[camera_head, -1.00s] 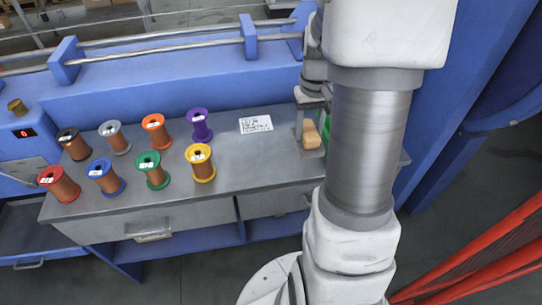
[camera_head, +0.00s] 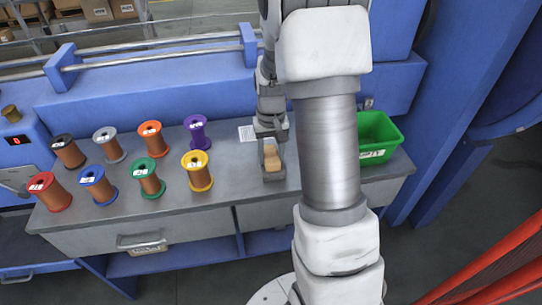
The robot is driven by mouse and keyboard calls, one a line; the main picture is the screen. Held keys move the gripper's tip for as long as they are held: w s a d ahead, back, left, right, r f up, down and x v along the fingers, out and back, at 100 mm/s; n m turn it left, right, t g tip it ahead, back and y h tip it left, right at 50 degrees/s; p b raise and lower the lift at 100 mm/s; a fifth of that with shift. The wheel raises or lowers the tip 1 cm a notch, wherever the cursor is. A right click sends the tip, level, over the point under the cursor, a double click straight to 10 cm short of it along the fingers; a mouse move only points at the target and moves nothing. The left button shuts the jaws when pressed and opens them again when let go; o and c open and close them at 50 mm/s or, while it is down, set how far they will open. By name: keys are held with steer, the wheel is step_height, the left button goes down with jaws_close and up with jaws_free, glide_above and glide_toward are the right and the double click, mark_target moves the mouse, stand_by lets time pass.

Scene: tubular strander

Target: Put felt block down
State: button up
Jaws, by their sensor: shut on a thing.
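The felt block (camera_head: 272,159) is a small tan block at the right part of the grey workbench top (camera_head: 232,185). My gripper (camera_head: 272,170) is shut on it, with a finger showing on its left side. The block is low over the bench top; I cannot tell whether it touches the surface. My arm stands just right of it and hides part of the bench.
Several coloured wire spools, such as the yellow spool (camera_head: 198,171) and purple spool (camera_head: 197,132), stand on the left. A green bin (camera_head: 378,138) sits at the right end. Bench front between spools and gripper is clear.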

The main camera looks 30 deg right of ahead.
steer(key=shift+f, duration=0.1)
steer(key=o, duration=1.2)
